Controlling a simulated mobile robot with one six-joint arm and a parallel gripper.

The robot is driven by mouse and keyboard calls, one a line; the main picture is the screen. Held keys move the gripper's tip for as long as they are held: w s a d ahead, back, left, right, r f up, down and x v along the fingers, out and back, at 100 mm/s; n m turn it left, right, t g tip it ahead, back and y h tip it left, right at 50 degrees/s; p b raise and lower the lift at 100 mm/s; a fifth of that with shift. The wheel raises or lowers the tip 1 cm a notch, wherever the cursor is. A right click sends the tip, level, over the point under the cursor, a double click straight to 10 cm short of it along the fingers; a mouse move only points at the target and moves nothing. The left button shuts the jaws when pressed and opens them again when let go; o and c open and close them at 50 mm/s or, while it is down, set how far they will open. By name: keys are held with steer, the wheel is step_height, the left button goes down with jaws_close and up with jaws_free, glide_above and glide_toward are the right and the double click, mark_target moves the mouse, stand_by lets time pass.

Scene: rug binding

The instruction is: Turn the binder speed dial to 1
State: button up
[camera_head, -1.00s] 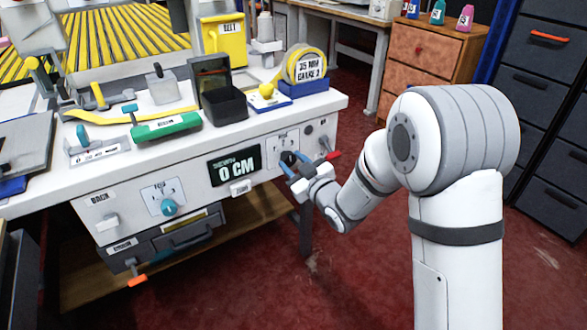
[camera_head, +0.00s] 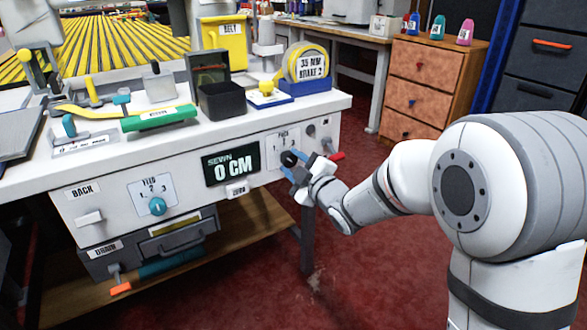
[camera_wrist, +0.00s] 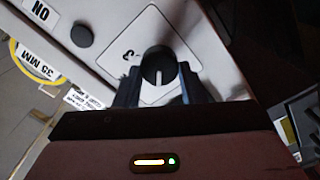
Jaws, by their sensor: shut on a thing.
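A black dial knob (camera_head: 288,158) sits on a white numbered panel (camera_head: 273,148) at the right of the bench front. My gripper (camera_head: 297,167) is shut on this dial, with a blue-tipped finger on each side. In the wrist view the dark knob (camera_wrist: 158,66) stands between the two fingers, and its white pointer line runs up and down the picture. A digit that looks like a 3 shows beside it; the other digits are hidden there. The panel's small label seems to read PACE. A teal dial (camera_head: 157,206) on the FEED panel stands apart to the left.
A display (camera_head: 232,165) reading 0 CM is left of the gripper. A red-tipped lever (camera_head: 336,156) and a round dark button (camera_head: 311,131) are close on the right. A drawer unit (camera_head: 430,75) stands behind. Red floor lies open in front.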

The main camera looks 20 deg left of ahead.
stand_by(0.4)
steer(key=o, duration=1)
steer(key=p+v, duration=0.2)
steer(key=v, duration=0.6)
